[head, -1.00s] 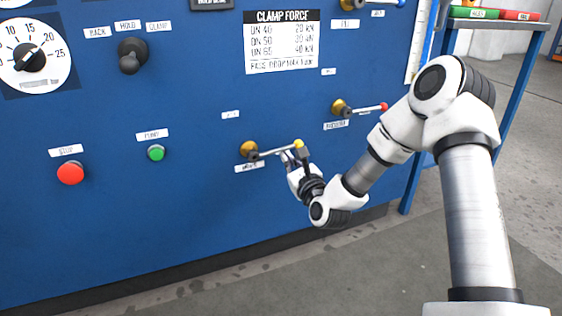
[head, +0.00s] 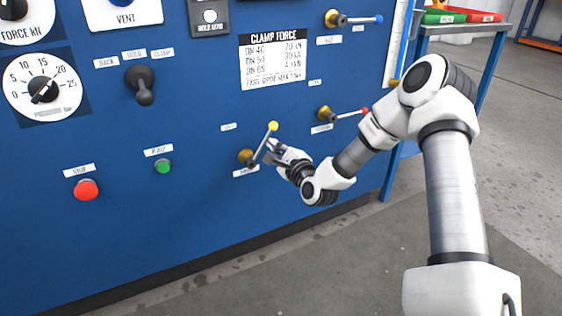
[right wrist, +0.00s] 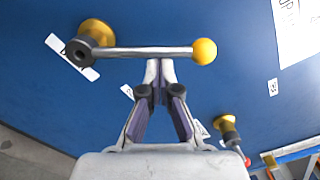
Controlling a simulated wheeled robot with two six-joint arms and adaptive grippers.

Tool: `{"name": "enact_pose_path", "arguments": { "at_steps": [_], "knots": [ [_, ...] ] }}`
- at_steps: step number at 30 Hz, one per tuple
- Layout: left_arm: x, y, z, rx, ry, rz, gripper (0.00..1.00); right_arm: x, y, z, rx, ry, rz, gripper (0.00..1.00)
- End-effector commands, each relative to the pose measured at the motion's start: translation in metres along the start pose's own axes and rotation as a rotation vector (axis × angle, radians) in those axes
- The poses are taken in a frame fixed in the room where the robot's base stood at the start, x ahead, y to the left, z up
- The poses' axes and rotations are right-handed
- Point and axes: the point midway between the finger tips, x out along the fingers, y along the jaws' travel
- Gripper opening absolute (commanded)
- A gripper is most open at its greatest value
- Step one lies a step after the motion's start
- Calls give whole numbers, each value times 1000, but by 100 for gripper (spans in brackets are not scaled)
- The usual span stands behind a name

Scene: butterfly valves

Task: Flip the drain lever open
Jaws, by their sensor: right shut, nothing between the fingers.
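The drain lever, with its yellow ball knob (head: 272,126), sits low on the blue panel (head: 215,215). Its silver bar slants steeply up and slightly right from a brass valve body (head: 246,156). The label below it is partly hidden and too small to read surely. My right gripper (head: 269,150) is beside the bar on its right side, shut and empty. In the right wrist view the bar and yellow knob (right wrist: 204,51) cross in front of the shut fingertips (right wrist: 160,64), which are at or touching the bar's side. My left gripper is not in view.
A red-knobbed lever (head: 343,114) is up and right of the drain lever, near my right arm. A blue-knobbed lever (head: 354,20) is higher. A green button (head: 163,166) and red stop button (head: 86,190) are left. A blue cart (head: 470,30) stands behind my arm.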

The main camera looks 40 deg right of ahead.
Motion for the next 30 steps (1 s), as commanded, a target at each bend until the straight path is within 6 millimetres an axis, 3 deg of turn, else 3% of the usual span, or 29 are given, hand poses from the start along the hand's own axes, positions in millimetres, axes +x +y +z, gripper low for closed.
{"name": "enact_pose_path", "arguments": {
  "at_steps": [6, 17, 30],
  "knots": [
    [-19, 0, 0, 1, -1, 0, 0, 1, -5, 20, -204, -2, 13, 0],
    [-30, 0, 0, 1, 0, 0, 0, 2, -2, 39, -483, -1, 25, 0],
    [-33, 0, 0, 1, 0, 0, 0, 2, 0, 46, -481, -1, 25, 0]
  ]
}}
